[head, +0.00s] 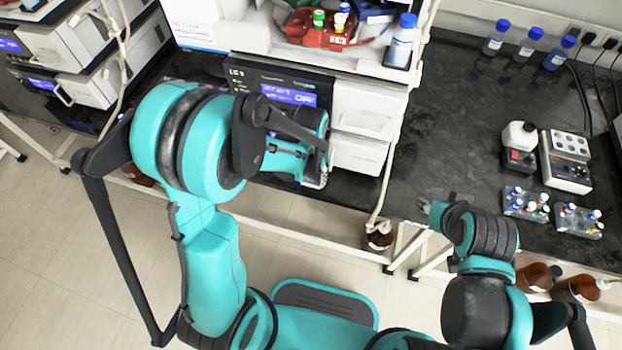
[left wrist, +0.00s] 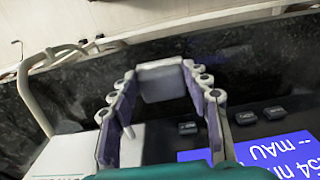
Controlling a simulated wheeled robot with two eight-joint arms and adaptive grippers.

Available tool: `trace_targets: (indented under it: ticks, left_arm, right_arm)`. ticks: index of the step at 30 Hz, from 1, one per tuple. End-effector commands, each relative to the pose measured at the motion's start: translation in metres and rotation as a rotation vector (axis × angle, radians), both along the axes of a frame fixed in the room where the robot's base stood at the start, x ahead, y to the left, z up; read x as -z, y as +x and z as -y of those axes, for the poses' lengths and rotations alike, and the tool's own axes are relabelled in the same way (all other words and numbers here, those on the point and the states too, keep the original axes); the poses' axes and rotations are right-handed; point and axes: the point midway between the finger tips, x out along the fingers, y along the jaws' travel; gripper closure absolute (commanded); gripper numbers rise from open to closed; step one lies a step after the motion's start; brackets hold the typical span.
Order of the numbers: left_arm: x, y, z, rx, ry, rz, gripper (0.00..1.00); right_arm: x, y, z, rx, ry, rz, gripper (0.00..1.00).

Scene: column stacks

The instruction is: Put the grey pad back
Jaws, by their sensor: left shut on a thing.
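The grey pad (left wrist: 162,80) is a small light grey block in the left wrist view. My left gripper (left wrist: 158,82) is shut on it, with one finger at each of its sides. In the head view my left gripper (head: 316,178) is in front of the instrument stack, near the bench's front edge; the pad cannot be made out clearly there. The pad's resting place cannot be identified. My right gripper (head: 430,210) is at the bench's front edge on the right; its fingers are too small to judge.
The instrument stack (head: 365,110) has a lit blue display (head: 290,94), which also shows in the left wrist view (left wrist: 250,155). A red tray (head: 320,30) with bottles sits on top. Vial racks (head: 525,203) and blue-capped bottles (head: 527,43) stand right. The bench between is clear.

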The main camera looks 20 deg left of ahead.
Motion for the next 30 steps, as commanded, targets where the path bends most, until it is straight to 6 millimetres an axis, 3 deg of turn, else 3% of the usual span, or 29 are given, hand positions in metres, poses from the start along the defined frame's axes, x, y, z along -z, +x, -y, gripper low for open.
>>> trace_targets:
  ticks: [2,8,9,11,22,30]
  left_arm:
    - [0.003,0.000,0.000,0.000,0.000,0.000,0.98]
    - [0.002,-0.001,0.000,0.000,0.000,0.000,0.99]
    - [0.002,0.000,0.000,0.000,0.000,0.000,0.42]
    - [0.002,0.000,0.000,0.000,0.000,0.000,0.32]
    - [-0.005,0.000,0.000,0.000,0.000,0.000,0.32]
    - [-0.059,-0.002,0.000,0.000,0.000,0.000,0.32]
  right_arm:
    - [0.002,0.000,0.000,0.000,0.000,0.000,0.60]
    - [0.001,0.000,0.000,0.000,0.000,0.000,0.60]
    - [0.001,0.000,0.000,0.000,0.000,0.000,0.60]
    - [0.001,0.000,0.000,0.000,0.000,0.000,0.60]
    - [-0.003,0.000,0.000,0.000,0.000,0.000,0.60]
    - [-0.027,0.000,0.000,0.000,0.000,0.000,0.60]
